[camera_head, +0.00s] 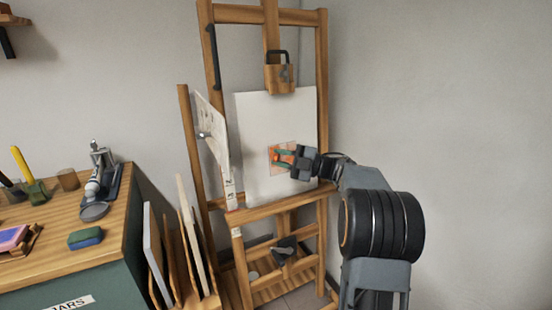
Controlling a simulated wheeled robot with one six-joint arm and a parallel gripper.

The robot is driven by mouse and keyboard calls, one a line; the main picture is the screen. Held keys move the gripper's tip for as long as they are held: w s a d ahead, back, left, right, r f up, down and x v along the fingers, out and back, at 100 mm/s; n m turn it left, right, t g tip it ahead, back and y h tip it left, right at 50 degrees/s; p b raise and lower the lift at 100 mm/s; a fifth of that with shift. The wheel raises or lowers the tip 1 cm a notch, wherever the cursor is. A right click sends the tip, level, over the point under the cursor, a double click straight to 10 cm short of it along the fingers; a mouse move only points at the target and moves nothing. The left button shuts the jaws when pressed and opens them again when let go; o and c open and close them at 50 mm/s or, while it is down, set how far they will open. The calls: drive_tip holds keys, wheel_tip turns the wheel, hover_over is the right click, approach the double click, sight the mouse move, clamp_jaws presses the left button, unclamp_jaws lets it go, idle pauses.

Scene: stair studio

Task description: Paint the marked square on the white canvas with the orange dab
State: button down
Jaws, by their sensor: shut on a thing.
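The white canvas (256,120) stands upright on the wooden easel (322,60). An orange patch (274,166) covers a small square area low on the right half of the canvas. My gripper (296,158) is at this patch, reaching in from the right. It is shut on a slim green thing (284,153), likely a brush, which lies across the orange in this view. Its tip and whether it touches the canvas are too small to tell. My gripper hides the right edge of the patch.
A pale board (208,125) juts out at the canvas's left. A wooden-topped cabinet (60,225) at left bears a green-and-blue block (86,238), a dark stand with a tube (100,180) and a yellow-handled tool (20,162). Boards (155,250) lean beside it. The right wall side is clear.

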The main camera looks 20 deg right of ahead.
sight(277, 156)
drive_tip(key=shift+w+d+r+p, duration=0.55)
drive_tip(key=shift+d+p, duration=0.85)
drive_tip(key=shift+d, duration=2.55)
drive_tip(key=s+a+b, duration=0.1)
drive_tip(key=a+b, duration=0.5)
drive_tip(key=a, duration=0.6)
drive_tip(key=shift+s, duration=0.2)
drive_tip(key=shift+d, duration=0.1)
drive_tip(key=s+b, duration=0.2)
drive_tip(key=s, duration=0.4)
drive_tip(key=shift+d+r, duration=0.35)
drive_tip(key=shift+r, duration=0.05)
drive_tip(key=shift+s, duration=0.1)
